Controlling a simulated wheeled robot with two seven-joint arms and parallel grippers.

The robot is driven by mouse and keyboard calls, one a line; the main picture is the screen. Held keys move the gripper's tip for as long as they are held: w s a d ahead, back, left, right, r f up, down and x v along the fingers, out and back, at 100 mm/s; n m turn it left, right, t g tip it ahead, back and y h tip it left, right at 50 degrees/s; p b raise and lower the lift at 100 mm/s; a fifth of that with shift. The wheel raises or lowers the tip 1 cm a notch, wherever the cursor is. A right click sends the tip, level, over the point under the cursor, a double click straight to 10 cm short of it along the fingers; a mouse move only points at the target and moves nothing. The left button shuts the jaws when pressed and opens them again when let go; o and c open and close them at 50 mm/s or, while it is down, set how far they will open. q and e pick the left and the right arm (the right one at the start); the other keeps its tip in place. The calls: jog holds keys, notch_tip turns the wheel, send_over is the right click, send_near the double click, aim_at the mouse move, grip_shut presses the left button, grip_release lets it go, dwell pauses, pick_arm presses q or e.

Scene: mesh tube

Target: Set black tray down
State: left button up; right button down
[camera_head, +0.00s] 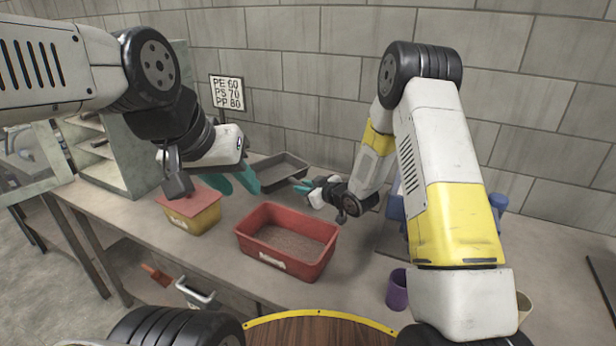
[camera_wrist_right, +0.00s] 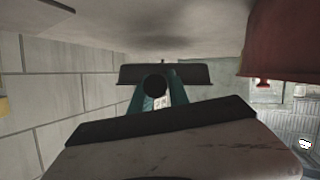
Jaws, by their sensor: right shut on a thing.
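The black tray (camera_head: 283,168) is a shallow dark tray at the back of the bench, near the wall. My right gripper (camera_head: 302,187) has teal fingers and is shut on the tray's right near edge. In the right wrist view, the teal fingers (camera_wrist_right: 157,95) meet the dark tray (camera_wrist_right: 190,74). My left gripper (camera_head: 235,182) is at the tray's left end, its teal fingers spread apart. I cannot tell whether the left fingers touch the tray, or whether the tray rests fully on the bench.
A red bin (camera_head: 271,258) with brownish contents stands in front of the tray. A yellow box with a red lid (camera_head: 190,209) stands left of it. A purple cup (camera_head: 397,290) is at the front right. A sign (camera_head: 227,92) stands by the wall. A grey rack stands at the left.

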send_over(305, 213)
jog(key=shift+f, duration=3.3)
jog(key=c, duration=1.2)
grip_release()
jog(key=shift+o, duration=0.2)
jog(key=shift+r, duration=0.15)
